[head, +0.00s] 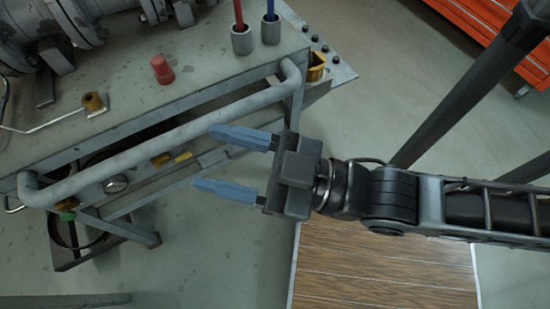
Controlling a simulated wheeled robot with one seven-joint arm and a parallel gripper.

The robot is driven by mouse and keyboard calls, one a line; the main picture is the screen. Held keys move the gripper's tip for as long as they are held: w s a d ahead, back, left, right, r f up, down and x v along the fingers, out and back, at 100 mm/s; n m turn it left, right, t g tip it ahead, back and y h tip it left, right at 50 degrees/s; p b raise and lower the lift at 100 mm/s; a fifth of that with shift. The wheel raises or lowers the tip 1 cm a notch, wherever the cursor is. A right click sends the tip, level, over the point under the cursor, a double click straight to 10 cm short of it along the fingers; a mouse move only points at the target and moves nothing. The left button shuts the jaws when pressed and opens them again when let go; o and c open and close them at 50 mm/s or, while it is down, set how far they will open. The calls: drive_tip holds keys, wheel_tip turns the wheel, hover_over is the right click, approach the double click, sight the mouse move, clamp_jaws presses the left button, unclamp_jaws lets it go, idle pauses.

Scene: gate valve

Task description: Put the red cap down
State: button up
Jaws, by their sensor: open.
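The red cap (162,69) stands on the grey steel bench top (135,98), behind the front rail and left of two small grey cups. My gripper (216,160) comes in from the right with its two blue fingers spread wide. Nothing is between the fingers. The gripper is apart from the cap, in front of the bench rail and to the lower right of the cap in the head view.
A grey tubular rail (165,135) runs along the bench's front. Grey cups hold a red rod (239,15) and a blue rod (270,10). Flanged grey pipework (75,25) lies at the upper left. A bent metal rod (45,128) lies left. An orange cabinet (490,25) stands upper right.

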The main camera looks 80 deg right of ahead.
drive_tip(key=s+d+f+m+g, duration=0.1)
drive_tip(key=s+d+f+g, duration=0.2)
drive_tip(key=s+f+g, duration=0.2)
drive_tip(key=s+f, duration=0.1)
drive_tip(key=s, duration=0.2)
drive_tip(key=shift+s+y, duration=0.3)
